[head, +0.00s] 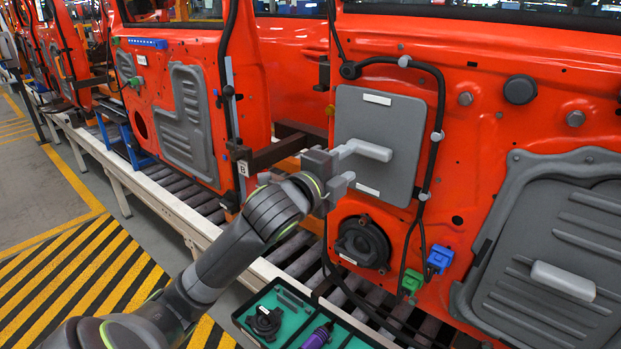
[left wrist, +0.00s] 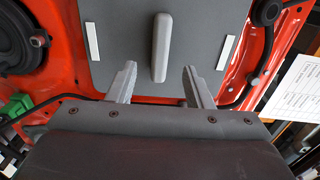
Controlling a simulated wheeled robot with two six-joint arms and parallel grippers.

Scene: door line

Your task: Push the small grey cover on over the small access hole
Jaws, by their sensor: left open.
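The small grey cover (head: 395,115) is a rectangular panel with a pale bar handle (head: 366,150) and two white strips. It lies against the orange door in the head view; I cannot tell whether it sits fully flush. The small access hole is not visible; the cover may hide it. My left gripper (head: 340,170) is open at the cover's left side, near the handle's end. In the left wrist view the cover (left wrist: 205,40) fills the top, with its handle (left wrist: 162,48) ahead of and between the open fingers (left wrist: 158,82). My right gripper is not in view.
A larger grey cover (head: 520,290) with a handle is on the door at right. A black speaker (head: 362,243), blue and green connectors (head: 440,258) and a black cable sit around the small cover. A tool tray (head: 290,318) stands below. More doors line the conveyor at left.

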